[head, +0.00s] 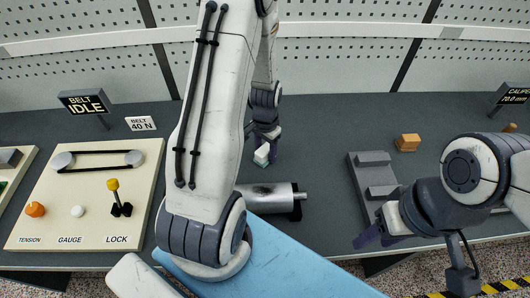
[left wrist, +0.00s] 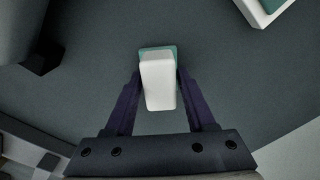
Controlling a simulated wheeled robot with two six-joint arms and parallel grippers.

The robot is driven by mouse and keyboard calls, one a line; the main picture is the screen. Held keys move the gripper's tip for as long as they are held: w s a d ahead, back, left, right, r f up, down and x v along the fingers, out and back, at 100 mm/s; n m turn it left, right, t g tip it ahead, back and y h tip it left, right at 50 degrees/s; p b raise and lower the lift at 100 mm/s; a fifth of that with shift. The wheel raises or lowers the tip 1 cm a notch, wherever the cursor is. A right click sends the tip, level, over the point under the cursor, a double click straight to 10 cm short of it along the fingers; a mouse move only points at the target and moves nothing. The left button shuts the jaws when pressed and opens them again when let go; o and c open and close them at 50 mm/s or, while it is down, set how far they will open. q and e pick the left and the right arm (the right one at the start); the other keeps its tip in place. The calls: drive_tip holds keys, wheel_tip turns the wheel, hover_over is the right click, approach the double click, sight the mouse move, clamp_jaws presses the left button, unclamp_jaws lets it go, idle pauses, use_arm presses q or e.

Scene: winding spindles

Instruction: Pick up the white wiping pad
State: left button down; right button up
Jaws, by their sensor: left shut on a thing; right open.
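The white wiping pad (head: 262,153) is a small white block with a teal underside. In the left wrist view the pad (left wrist: 159,80) sits between the two purple fingers of my left gripper (left wrist: 154,88). My left gripper (head: 264,148) is shut on it, over the dark table behind the metal cylinder. I cannot tell whether the pad touches the table. My right gripper (head: 378,236) is open and empty at the front right, near the grey stepped rack.
A silver cylinder (head: 268,196) lies just in front of the pad. A grey rack (head: 372,178) and an orange-brown block (head: 407,142) are to the right. A cream belt panel (head: 85,215) with knobs is on the left. A white-and-teal object (left wrist: 262,10) shows in the left wrist view's corner.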

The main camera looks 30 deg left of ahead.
sight(266, 148)
use_arm(q)
drive_tip(key=shift+r, duration=0.1)
wheel_tip(266, 148, up, 4)
drive_tip(key=shift+w+r+b, duration=0.1)
drive_tip(key=shift+b, duration=0.25)
drive_tip(key=s+d+r, duration=0.1)
drive_tip(key=d+r, duration=0.2)
drive_tip(key=d, duration=0.2)
drive_tip(key=s+d+r+b, duration=0.1)
drive_tip(key=d+r, duration=0.2)
drive_tip(key=d, duration=0.3)
drive_tip(key=shift+s+d+r, duration=0.2)
drive_tip(key=shift+s+r, duration=0.15)
